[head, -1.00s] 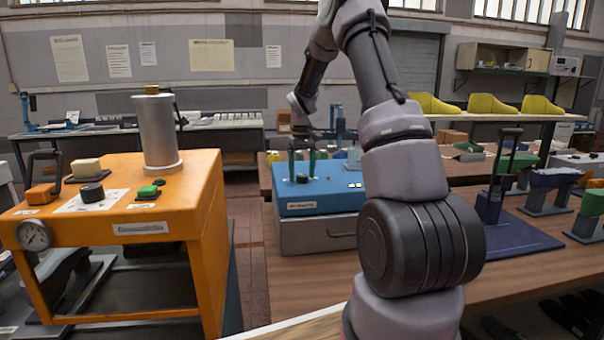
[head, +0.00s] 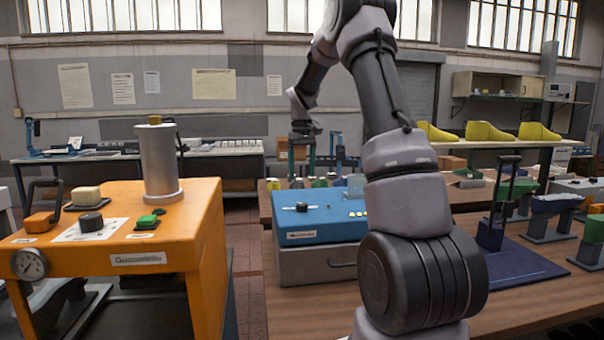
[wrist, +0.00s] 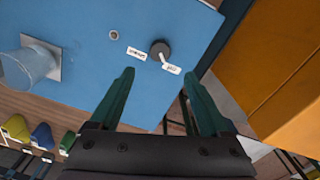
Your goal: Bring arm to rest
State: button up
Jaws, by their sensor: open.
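My gripper (head: 302,160) hangs from my raised arm, fingers pointing down, above the blue-topped machine box (head: 335,222). Its green fingers are open, with nothing between them, in the wrist view (wrist: 160,92). A dark knob (head: 301,207) on the box top lies below the fingertips, apart from them. In the wrist view the knob (wrist: 160,49) has a white pointer and shows beyond the gap between the fingers, next to two small white labels. My arm hides part of the box's right side.
An orange machine (head: 190,240) with a grey cylinder (head: 158,165) stands at left. A wooden bench (head: 520,310) holds a blue stand (head: 515,262) and shoe lasts on supports at right. Yellow shapes (head: 487,133) sit on a back table.

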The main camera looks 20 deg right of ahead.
jog(key=s+a+r+m+t, duration=0.1)
jog(key=s+a+r, duration=0.1)
jog(key=s+r, duration=0.2)
jog(key=s+a+r+t, duration=0.1)
jog(key=s+a+r, duration=0.1)
jog(key=s+r, duration=0.15)
jog(key=s+a+r+m+t+y, duration=0.1)
jog(key=s+a+r+m+t, duration=0.1)
jog(key=s, duration=1.1)
jog(key=s+a+r+m+t+y, duration=0.1)
jog(key=s+a+r+m+t, duration=0.1)
jog(key=s, duration=1.1)
jog(key=shift+a+r+m+t, duration=0.3)
jog(key=shift+a+r+t, duration=0.35)
jog(key=shift+a, duration=0.55)
jog(key=shift+s, duration=0.1)
